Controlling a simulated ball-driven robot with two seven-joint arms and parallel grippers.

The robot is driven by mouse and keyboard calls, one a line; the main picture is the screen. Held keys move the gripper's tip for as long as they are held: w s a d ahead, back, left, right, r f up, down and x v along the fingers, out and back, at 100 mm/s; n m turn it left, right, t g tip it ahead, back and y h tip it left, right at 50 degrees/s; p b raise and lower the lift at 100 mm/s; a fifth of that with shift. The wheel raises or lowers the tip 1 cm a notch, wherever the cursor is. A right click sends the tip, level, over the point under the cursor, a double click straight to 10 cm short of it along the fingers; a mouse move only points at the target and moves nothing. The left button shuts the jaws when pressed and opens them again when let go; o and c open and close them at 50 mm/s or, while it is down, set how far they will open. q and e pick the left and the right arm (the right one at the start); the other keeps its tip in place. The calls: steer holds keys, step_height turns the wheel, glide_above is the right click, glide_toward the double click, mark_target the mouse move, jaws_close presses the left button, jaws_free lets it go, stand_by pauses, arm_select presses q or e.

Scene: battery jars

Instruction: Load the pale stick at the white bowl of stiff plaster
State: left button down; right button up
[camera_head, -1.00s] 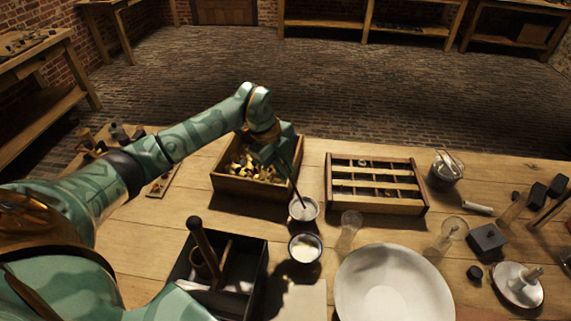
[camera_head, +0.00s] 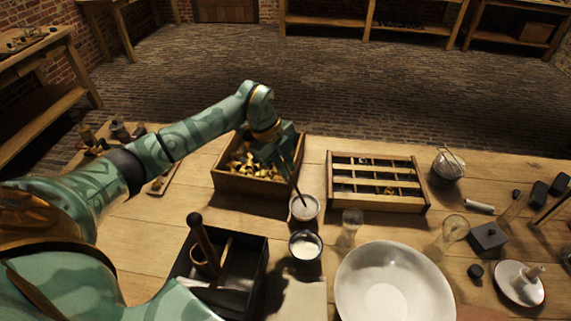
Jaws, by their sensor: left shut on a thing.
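My left gripper (camera_head: 287,158) is shut on a thin stick (camera_head: 297,188), which looks dark in this light. The stick slants down to the right, and its lower end is at the small white bowl (camera_head: 309,215) of pale plaster. I cannot tell how deep the tip is in the plaster. A second small bowl (camera_head: 305,258), dark-sided with white contents, stands just in front of the first. My right gripper is not in view.
A wooden box of yellowish pieces (camera_head: 262,188) stands behind the gripper, and a divided wooden tray (camera_head: 380,207) to the right. A black caddy (camera_head: 257,275) with an upright handle is front left. A large white dish (camera_head: 392,285) and glass jars (camera_head: 352,222) stand front right.

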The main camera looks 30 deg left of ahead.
arm_select(q)
steer(key=shift+f, duration=0.4)
steer(key=shift+f, duration=0.1)
stand_by(1.5)
step_height(320, 180, up, 7)
steer(key=p, duration=0.6)
steer(key=shift+p, duration=0.4)
stand_by(0.4)
